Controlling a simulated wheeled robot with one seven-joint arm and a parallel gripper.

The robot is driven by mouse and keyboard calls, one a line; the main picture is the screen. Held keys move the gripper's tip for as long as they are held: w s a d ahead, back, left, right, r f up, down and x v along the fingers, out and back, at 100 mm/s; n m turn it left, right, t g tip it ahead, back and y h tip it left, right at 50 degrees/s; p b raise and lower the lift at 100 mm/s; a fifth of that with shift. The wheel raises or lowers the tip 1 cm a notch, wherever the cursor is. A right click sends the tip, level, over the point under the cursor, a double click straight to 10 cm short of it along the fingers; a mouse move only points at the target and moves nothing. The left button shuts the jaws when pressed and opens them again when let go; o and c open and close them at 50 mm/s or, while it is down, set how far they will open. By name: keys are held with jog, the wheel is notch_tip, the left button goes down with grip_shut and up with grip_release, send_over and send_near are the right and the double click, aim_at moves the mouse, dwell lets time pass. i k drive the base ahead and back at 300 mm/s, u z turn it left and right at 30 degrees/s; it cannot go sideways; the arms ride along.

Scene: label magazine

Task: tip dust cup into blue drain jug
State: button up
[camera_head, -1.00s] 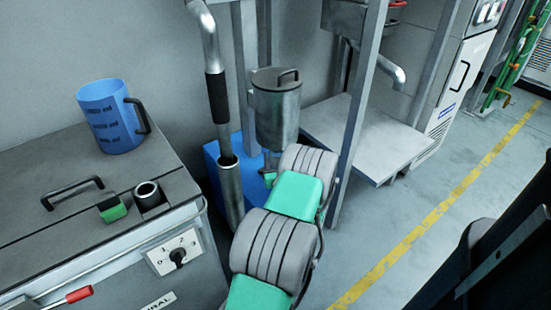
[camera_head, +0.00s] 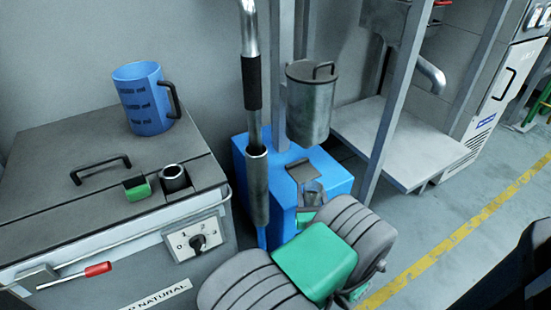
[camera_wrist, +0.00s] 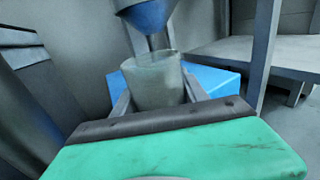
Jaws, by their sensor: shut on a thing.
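The dust cup (camera_wrist: 155,80), a translucent grey-green cup, stands upright between the two fingers of my gripper (camera_wrist: 158,92) in the wrist view. My gripper is shut on it. In the head view the cup (camera_head: 313,191) is small, below the metal canister and in front of the blue box. I cannot make out its contents. The blue drain jug (camera_head: 145,98) stands upright on the grey cabinet at the left, its dark handle facing right. My gripper is well to the right of the jug and lower than it.
The metal canister (camera_head: 310,105) hangs above the cup; its blue-grey cone (camera_wrist: 150,15) shows in the wrist view. A blue box (camera_head: 336,176), a metal pipe (camera_head: 258,190) and frame posts crowd my gripper. The grey cabinet (camera_head: 60,150) carries a handle and a black round socket (camera_head: 175,178).

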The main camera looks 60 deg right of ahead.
aim_at(140, 86)
jog(key=k, duration=1)
